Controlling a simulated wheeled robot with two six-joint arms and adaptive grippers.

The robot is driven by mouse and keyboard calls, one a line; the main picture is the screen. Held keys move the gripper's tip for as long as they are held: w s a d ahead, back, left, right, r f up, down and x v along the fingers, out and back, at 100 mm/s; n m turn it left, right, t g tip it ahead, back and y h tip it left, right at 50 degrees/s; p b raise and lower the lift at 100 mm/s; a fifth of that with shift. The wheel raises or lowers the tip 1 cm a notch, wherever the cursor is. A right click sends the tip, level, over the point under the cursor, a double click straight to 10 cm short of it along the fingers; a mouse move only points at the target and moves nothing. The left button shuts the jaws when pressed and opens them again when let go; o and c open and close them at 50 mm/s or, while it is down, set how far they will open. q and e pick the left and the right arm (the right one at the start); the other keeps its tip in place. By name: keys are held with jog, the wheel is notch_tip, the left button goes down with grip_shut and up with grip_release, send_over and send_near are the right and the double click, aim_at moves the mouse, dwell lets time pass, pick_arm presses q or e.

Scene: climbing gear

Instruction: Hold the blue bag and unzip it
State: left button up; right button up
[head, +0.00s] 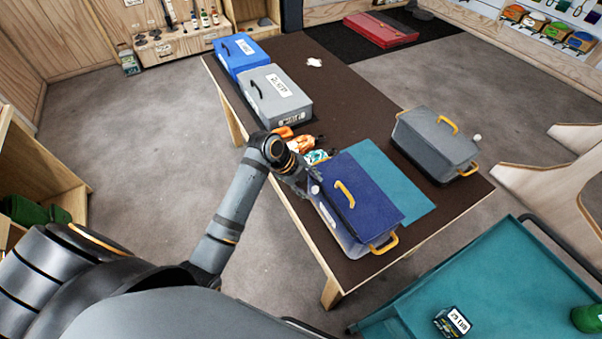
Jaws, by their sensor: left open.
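The blue bag (357,205) is a boxy dark-blue bag with yellow handles on its top and right end. It sits closed at the near edge of the brown table, partly on a teal mat (400,187). My left gripper (312,183) is open at the bag's left end, close to its upper corner. I cannot tell whether it touches the bag. The zipper is too small to make out. My right gripper is not in view.
A grey bag (436,143) with yellow handles stands right of the mat. Orange and teal small items (302,144) lie behind my left gripper. Grey (274,96) and bright-blue (240,53) boxes stand at the table's far left. A teal cart (490,280) is at lower right.

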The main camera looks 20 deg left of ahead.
aim_at(316, 190)
pick_arm(q)
jog(key=shift+x, duration=1.45)
